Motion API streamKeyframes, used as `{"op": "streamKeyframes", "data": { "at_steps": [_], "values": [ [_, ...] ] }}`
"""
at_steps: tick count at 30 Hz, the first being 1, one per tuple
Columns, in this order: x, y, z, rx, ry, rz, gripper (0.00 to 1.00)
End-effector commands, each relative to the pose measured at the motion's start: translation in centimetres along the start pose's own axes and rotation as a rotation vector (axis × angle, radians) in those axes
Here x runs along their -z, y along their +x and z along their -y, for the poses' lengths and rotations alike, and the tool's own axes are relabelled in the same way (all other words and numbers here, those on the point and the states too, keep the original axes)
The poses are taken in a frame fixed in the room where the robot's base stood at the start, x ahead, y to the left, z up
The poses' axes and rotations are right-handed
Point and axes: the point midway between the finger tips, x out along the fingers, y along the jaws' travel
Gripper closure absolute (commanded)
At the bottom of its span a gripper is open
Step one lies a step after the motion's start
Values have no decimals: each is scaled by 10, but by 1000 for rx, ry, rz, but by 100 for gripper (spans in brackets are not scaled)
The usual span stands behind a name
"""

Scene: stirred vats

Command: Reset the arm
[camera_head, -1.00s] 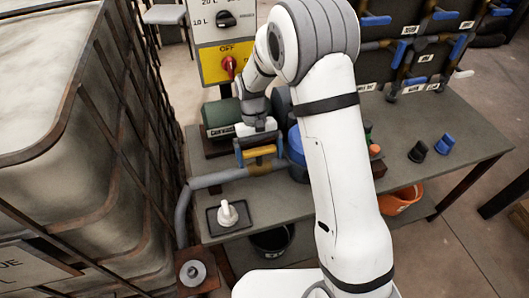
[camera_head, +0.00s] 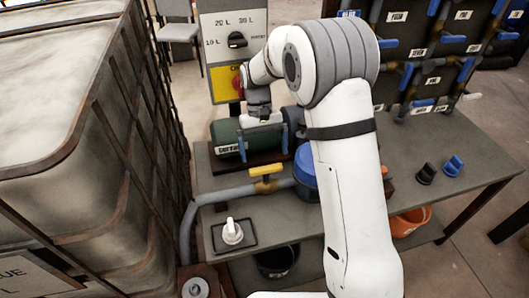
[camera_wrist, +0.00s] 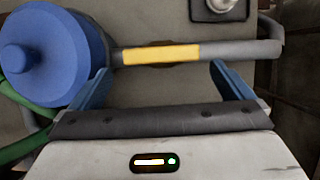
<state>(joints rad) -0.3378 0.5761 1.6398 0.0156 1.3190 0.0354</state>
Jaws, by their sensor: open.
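My white arm reaches up and over the grey bench in the head view, with its wrist in front of the green pump. My gripper (camera_wrist: 160,82) shows in the wrist view with its two blue fingers spread wide and nothing between them. In the head view only parts of the fingers show, near the pump. A yellow valve handle (camera_wrist: 161,54) on a grey pipe lies beyond the fingertips in the wrist view. The same yellow handle (camera_head: 266,170) stands apart from my gripper in the head view.
A control panel (camera_head: 234,50) stands behind the green pump (camera_head: 228,138). A blue vessel (camera_head: 306,176) is beside my arm. A caged tank (camera_head: 60,130) fills the left. Dark and blue caps (camera_head: 453,165) stand on the bench's right. An orange bucket (camera_head: 409,222) is below.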

Motion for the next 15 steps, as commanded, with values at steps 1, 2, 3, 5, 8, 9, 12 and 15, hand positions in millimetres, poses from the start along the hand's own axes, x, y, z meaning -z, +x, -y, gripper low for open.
{"op": "streamKeyframes", "data": {
  "at_steps": [1,2,3,5,8,9,12,15],
  "values": [
    [0,0,0,0,0,0,0],
    [0,0,0,0,0,0,0],
    [0,0,0,0,0,0,0],
    [0,0,0,0,0,0,0],
    [0,0,0,0,0,0,0],
    [0,0,0,0,0,0,0],
    [-5,-4,-3,2,5,-10,0],
    [-21,-15,-13,10,20,-44,0]
  ]
}}
